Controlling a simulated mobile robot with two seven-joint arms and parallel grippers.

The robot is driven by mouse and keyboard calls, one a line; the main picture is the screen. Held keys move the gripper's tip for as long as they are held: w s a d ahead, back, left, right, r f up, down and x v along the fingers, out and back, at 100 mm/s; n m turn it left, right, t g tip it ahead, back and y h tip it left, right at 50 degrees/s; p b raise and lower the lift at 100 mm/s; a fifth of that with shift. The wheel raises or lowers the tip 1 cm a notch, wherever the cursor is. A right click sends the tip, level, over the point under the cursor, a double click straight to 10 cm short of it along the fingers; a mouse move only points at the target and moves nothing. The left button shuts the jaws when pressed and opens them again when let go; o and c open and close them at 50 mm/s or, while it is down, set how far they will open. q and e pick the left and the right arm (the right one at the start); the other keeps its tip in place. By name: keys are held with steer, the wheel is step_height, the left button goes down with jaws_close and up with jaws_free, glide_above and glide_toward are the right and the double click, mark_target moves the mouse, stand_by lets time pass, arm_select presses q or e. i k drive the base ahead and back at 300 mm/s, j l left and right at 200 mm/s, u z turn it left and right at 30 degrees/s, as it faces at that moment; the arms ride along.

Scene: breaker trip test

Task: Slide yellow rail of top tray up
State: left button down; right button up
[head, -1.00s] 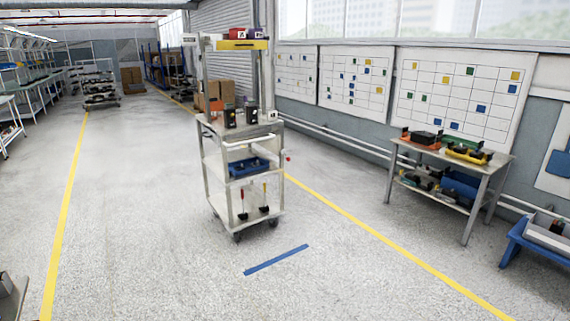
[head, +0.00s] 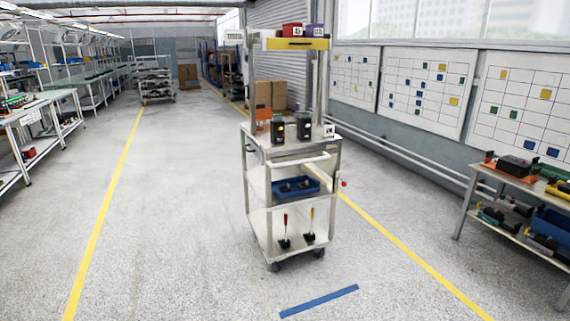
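The yellow rail (head: 297,44) runs along the front edge of the top tray, high on the posts of a metal cart (head: 247,185) a few steps ahead. The rail looks level. Neither of my grippers shows in the head view, and nothing touches the rail.
Black devices (head: 278,132) stand on the cart's worktop, and a blue bin (head: 296,187) sits on the shelf below. A blue floor strip (head: 319,300) lies before the cart. A table (head: 487,186) stands at right. Open floor (head: 170,230) lies left.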

mark_target(272, 44)
steer(key=i+u, duration=0.2)
steer(key=i, duration=1.1)
steer(key=i+z, duration=0.2)
steer(key=i, duration=1.1)
